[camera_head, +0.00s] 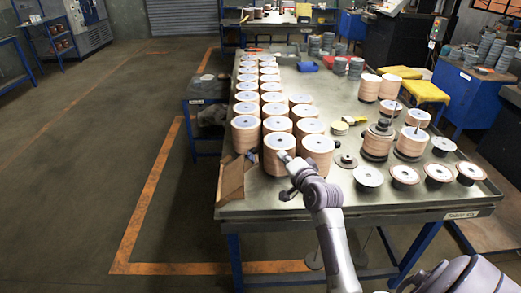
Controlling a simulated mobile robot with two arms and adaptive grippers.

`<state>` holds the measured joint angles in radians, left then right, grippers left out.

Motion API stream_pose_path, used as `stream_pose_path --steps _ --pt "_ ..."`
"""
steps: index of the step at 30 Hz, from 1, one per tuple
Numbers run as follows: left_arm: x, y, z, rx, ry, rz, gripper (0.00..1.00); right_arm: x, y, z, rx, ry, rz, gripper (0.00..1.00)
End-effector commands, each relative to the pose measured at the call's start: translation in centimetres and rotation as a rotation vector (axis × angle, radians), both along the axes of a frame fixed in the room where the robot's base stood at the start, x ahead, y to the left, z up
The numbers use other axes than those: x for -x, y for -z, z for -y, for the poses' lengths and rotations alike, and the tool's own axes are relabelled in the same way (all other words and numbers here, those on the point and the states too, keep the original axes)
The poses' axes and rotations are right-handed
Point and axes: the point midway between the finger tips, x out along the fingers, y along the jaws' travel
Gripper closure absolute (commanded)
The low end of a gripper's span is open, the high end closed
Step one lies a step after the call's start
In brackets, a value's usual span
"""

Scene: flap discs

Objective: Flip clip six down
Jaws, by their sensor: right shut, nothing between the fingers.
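Rows of tan stacks of flap discs stand on the metal table (262,188), each with a pale top and a dark centre. My left gripper is not in view.
A cardboard piece (232,178) lies at the table's front left corner. Spindle stacks (378,141) and low discs on stands (405,175) fill the right side. Bare tabletop shows along the front edge.

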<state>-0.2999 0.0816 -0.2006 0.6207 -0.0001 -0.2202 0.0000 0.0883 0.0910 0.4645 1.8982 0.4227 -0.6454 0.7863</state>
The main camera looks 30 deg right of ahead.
Motion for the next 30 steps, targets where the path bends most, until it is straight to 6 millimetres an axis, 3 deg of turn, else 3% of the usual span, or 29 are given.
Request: stream_pose_path --steps 15,21,30 --pt "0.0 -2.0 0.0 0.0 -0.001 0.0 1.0 -9.3 1.4 1.9 -0.001 -0.001 -0.003 1.0" --pt "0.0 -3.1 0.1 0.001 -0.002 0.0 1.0 -10.1 2.7 -0.6 -0.001 -0.001 -0.003 1.0" --pt "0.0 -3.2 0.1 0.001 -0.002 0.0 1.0 -10.4 3.3 -1.3 0.002 0.0 -0.001 1.0"
